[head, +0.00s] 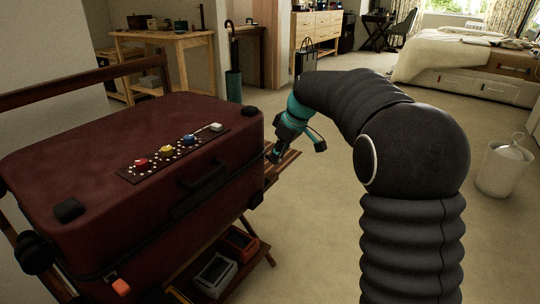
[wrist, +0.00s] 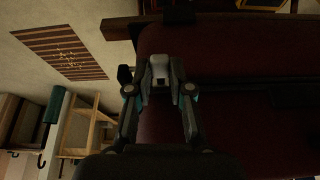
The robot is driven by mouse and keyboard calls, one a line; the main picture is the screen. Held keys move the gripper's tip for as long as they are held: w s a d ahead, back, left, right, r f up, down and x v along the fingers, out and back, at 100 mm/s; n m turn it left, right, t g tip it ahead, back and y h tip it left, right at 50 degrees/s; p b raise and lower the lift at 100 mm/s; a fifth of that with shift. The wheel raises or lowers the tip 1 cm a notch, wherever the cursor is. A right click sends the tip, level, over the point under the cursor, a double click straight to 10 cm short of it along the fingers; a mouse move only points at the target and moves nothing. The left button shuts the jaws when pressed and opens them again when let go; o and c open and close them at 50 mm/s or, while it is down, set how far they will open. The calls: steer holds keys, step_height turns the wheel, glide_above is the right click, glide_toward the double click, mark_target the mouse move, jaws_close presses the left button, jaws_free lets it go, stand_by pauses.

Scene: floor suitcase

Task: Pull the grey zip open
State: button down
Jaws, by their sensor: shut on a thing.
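The dark red suitcase (head: 110,140) lies flat on a wooden rack, its lid down. In the wrist view its side (wrist: 240,50) fills the right, with a dark seam (wrist: 255,85) running across. My gripper (head: 272,154) is at the suitcase's right end, near the seam. In the wrist view my gripper (wrist: 159,75) is shut on a light grey block, the grey zip pull (wrist: 158,68), between its fingertips. In the head view the pull is hidden or too small to tell. An orange pull (head: 121,287) hangs at the suitcase's front left.
A strip (head: 175,153) with red, yellow, blue and grey pieces lies on the lid, beside a dark handle (head: 203,180). Trays (head: 215,273) sit on the rack's lower shelf. The floor (head: 310,225) right of the suitcase is clear. A white bin (head: 503,170) stands far right.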

steer(key=shift+w+d, duration=0.2)
steer(key=shift+w, duration=0.2)
steer(key=c, duration=1)
jaws_free()
steer(key=shift+d, duration=0.15)
steer(key=shift+c, duration=0.2)
steer(key=shift+r, duration=0.1)
steer(key=shift+r, duration=0.2)
steer(key=v, duration=1.1)
steer(key=shift+s+d+r, duration=0.15)
steer(key=shift+s+r, duration=0.05)
